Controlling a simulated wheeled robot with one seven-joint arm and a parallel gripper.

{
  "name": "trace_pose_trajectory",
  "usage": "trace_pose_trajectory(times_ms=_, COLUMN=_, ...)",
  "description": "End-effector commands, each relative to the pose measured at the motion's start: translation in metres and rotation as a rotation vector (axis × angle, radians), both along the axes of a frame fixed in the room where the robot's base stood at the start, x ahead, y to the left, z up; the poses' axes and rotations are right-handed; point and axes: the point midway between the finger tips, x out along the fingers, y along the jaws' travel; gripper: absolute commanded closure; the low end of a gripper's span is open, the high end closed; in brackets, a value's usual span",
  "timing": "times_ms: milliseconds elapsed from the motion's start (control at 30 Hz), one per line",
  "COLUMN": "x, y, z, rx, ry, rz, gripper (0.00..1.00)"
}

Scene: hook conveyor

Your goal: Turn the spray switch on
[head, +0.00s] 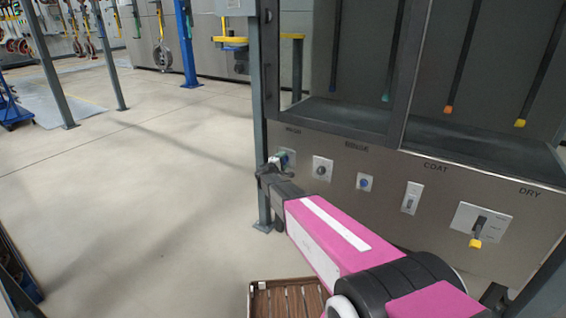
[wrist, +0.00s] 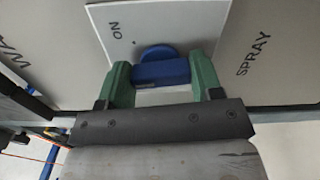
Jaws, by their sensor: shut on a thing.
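My gripper (wrist: 162,82) is shut on the knob, one green finger on each side. In the head view my gripper (head: 281,160) is at the leftmost switch of the panel, where the knob is mostly hidden. I cannot tell from the plate how far the knob is turned.
To the right on the panel (head: 330,140) are a grey knob (head: 321,170), a blue button (head: 365,182), a rocker switch (head: 411,198) and a yellow-tipped lever (head: 477,240). A wooden slatted crate (head: 252,297) stands below.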

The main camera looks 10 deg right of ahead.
Motion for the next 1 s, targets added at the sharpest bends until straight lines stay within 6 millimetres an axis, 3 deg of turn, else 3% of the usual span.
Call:
trace_pose_trajectory(times_ms=600, x=-0.0005, y=0.0003, z=-0.0030, rx=0.458, ry=-0.355, rz=0.000, gripper=0.64)
trace_pose_trajectory(times_ms=1000, x=-0.0004, y=0.0008, z=-0.0040, rx=0.671, ry=-0.521, rz=-0.001, gripper=0.64)
